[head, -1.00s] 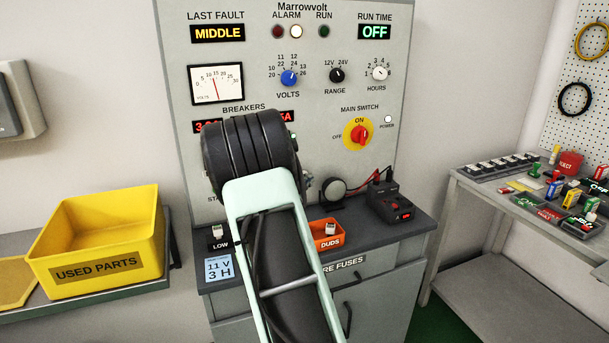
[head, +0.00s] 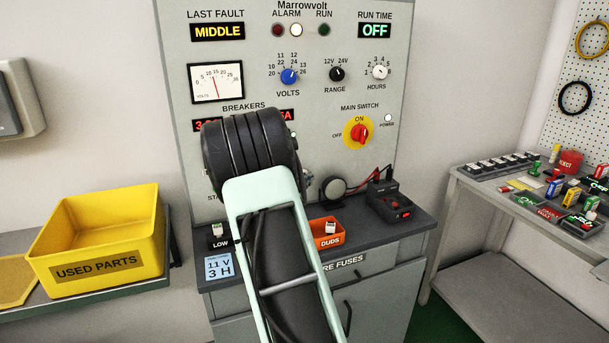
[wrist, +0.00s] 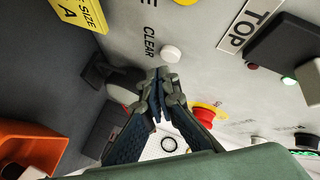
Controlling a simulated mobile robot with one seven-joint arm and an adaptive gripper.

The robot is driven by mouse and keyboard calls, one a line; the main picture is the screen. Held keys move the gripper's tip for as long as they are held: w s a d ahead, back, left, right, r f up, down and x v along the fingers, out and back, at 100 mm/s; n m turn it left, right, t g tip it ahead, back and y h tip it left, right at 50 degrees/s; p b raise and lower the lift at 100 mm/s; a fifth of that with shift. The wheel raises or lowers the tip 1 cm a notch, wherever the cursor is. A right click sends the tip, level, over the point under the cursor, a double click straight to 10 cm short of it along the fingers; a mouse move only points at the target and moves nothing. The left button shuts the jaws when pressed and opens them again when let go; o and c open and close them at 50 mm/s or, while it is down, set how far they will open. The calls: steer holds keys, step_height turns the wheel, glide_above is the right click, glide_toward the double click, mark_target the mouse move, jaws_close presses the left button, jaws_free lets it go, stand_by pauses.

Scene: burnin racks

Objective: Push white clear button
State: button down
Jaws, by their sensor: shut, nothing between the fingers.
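The white clear button (wrist: 170,53) is a small round knob on the grey panel, beside the word CLEAR in the wrist view. My gripper (wrist: 160,76) is shut and empty. Its fingertips appear just below the button in the wrist view; I cannot tell whether they touch it. In the head view, my arm covers the lower middle of the panel, hiding the clear button and my gripper.
The panel carries a red main switch (head: 360,133) on a yellow plate and a blue volts knob (head: 289,76). Below are an orange DUDS bin (head: 327,241) and a dark meter box (head: 390,205). A yellow USED PARTS bin (head: 95,266) stands left.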

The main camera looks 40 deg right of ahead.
steer(key=shift+w, duration=0.15)
steer(key=shift+w+d, duration=0.1)
steer(key=shift+w, duration=0.15)
steer(key=shift+w+d, duration=0.1)
steer(key=shift+w, duration=0.3)
stand_by(0.9)
steer(key=shift+s+a+b, duration=0.2)
steer(key=shift+s+b, duration=0.2)
steer(key=shift+s, duration=0.4)
steer(key=shift+s, duration=0.1)
steer(key=s+b, duration=0.1)
steer(key=s, duration=0.1)
steer(key=s+a+b, duration=0.1)
steer(key=s, duration=0.1)
steer(key=shift+s+a, duration=0.1)
steer(key=shift+s, duration=0.25)
